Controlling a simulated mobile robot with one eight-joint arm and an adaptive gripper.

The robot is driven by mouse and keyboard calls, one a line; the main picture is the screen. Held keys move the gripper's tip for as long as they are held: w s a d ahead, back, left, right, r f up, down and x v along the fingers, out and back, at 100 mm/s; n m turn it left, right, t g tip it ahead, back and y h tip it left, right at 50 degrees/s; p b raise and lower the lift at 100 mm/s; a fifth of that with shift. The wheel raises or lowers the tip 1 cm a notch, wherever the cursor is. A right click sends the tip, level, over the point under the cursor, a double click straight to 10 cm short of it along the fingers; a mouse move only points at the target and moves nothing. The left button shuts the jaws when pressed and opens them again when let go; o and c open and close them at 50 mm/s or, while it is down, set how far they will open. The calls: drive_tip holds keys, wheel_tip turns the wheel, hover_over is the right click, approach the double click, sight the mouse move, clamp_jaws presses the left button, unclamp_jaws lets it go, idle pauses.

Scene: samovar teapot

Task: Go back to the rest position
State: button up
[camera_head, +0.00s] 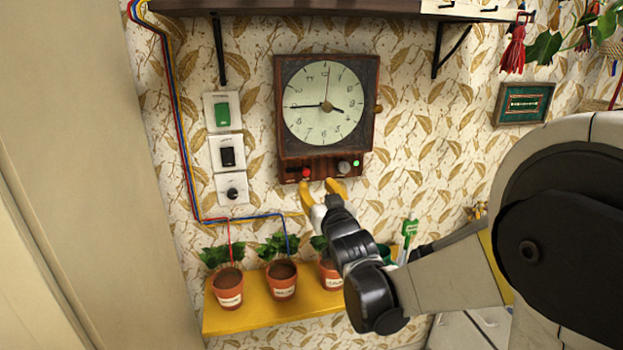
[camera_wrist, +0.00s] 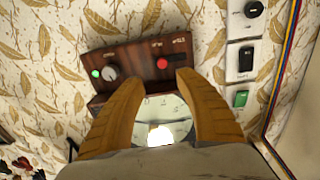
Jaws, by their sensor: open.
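My gripper (camera_head: 323,190) is open, with its two yellow fingers just below the wall clock's control box. In the wrist view the open fingers (camera_wrist: 158,92) reach toward the box with nothing between them. The wooden clock (camera_head: 326,104) hangs on the wall. I cannot tell whether a finger touches the box.
A yellow shelf (camera_head: 250,314) with several potted plants sits below my gripper. Switches, one green (camera_head: 222,113), and coloured wires are left of the clock. A dark shelf (camera_head: 330,6) is above it. A small framed picture (camera_head: 523,103) hangs at right.

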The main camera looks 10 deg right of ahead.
drive_tip(key=shift+s, duration=1.15)
drive_tip(key=s+f+g, duration=0.3)
drive_tip(key=s, duration=0.7)
drive_tip(key=s+f+g, duration=0.4)
drive_tip(key=s, duration=0.6)
drive_tip(key=s+f+g, duration=0.3)
drive_tip(key=s, duration=0.7)
drive_tip(key=shift+f+g, duration=0.15)
drive_tip(key=shift+g, duration=0.25)
